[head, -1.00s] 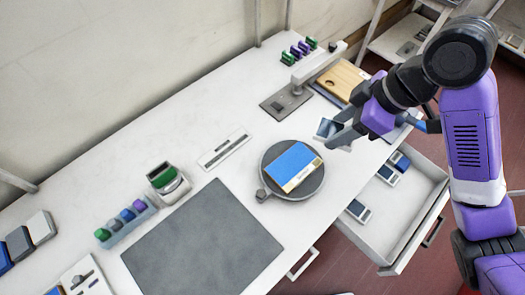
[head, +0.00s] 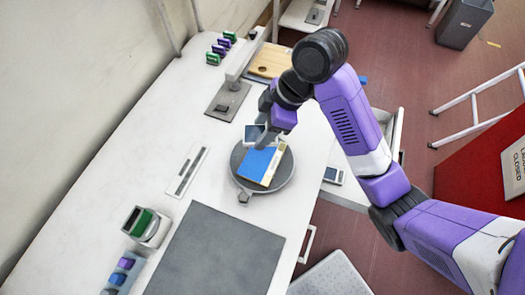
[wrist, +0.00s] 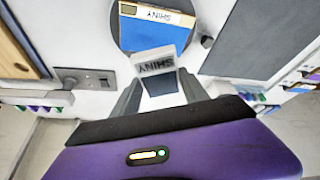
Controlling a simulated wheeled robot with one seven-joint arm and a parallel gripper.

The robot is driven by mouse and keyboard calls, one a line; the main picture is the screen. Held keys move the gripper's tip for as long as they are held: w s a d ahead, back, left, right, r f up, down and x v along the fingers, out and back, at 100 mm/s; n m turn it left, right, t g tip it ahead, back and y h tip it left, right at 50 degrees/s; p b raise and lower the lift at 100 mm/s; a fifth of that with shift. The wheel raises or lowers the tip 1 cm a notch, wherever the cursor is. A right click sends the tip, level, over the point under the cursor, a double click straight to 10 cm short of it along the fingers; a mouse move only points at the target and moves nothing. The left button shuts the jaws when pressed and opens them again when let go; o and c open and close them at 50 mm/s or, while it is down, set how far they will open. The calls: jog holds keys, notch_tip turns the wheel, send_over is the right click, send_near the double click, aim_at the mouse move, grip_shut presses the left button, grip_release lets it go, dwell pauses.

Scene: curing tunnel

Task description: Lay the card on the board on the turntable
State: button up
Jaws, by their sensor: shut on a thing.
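The round grey turntable (head: 284,172) stands on the white bench. On it lies the board (head: 257,163), blue with a pale strip along one edge; in the wrist view the board (wrist: 146,36) shows the word SHINY on that strip. My gripper (head: 263,138) is shut on the card (head: 254,132), above the far edge of the turntable.
A grey mat (head: 215,255) lies in front of the turntable, and a flat labelled strip (head: 186,170) lies left of it. A grey post stand (head: 228,100) is behind. An open drawer (head: 346,192) holding a device is at right.

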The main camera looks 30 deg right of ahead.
jog(key=shift+w+a+f, duration=0.15)
jog(key=shift+a+f, duration=0.05)
jog(key=shift+f, duration=0.25)
jog(key=b, duration=0.3)
send_over(260, 159)
jog(key=f, duration=0.4)
jog(key=d+f, duration=0.1)
jog(key=f, duration=0.1)
jog(key=shift+s+f, duration=0.1)
jog(key=shift+s, duration=0.1)
jog(key=shift+f+b, duration=1.25)
jog(key=shift+f, duration=0.85)
jog(key=shift+a+f, duration=0.1)
jog(key=shift+f, duration=0.2)
jog(key=o, duration=1.4)
jog(key=shift+c, duration=0.2)
jog(key=shift+s+f, duration=0.1)
jog(key=shift+f, duration=0.05)
